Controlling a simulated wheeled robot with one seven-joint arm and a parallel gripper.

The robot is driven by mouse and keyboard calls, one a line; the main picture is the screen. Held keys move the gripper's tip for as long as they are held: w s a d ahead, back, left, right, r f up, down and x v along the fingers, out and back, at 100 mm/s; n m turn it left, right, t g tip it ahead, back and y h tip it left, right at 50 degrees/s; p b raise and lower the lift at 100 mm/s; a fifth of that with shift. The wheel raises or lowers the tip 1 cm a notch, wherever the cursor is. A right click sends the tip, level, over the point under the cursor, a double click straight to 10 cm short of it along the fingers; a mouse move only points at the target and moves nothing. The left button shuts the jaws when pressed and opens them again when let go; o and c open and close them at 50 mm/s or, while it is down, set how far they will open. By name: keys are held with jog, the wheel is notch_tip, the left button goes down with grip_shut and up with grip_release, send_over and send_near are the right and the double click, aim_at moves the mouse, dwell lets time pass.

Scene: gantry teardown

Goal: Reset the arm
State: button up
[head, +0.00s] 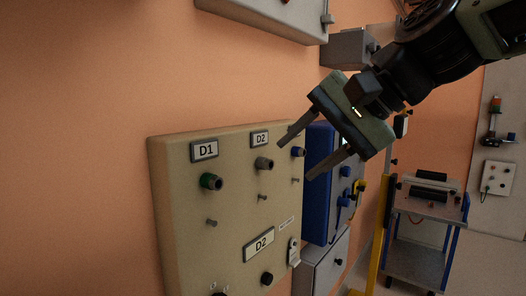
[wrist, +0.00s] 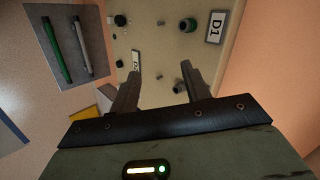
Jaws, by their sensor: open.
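My gripper (head: 296,155) is open and empty, in front of the upper right part of a beige panel (head: 233,222) on the orange wall. In the wrist view my two fingers (wrist: 157,88) stand apart with the panel (wrist: 160,20) behind them. The panel carries a D1 label (head: 204,150), two D2 labels, a green-ringed knob (head: 211,181), a grey knob (head: 264,163) and a blue knob (head: 298,152).
A blue box (head: 318,190) hangs right of the panel, with a grey box (head: 322,262) below it. A yellow post (head: 378,235) and a cart (head: 416,260) stand further right. A grey board with green and white rods (wrist: 68,45) shows in the wrist view.

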jog(key=s+d+f+n+g+h+p, duration=0.1)
jog(key=s+d+f+n+g+h, duration=0.1)
jog(key=s+f+n, duration=0.4)
jog(key=s+d+f+n+g+h+p, duration=0.1)
jog(key=s+d+f+n+h, duration=0.4)
jog(key=s+f, duration=0.7)
notch_tip(320, 180, down, 6)
jog(key=shift+s+d+r+n+g+h, duration=0.15)
jog(key=shift+d+n+g+h, duration=0.25)
jog(key=shift+g, duration=0.5)
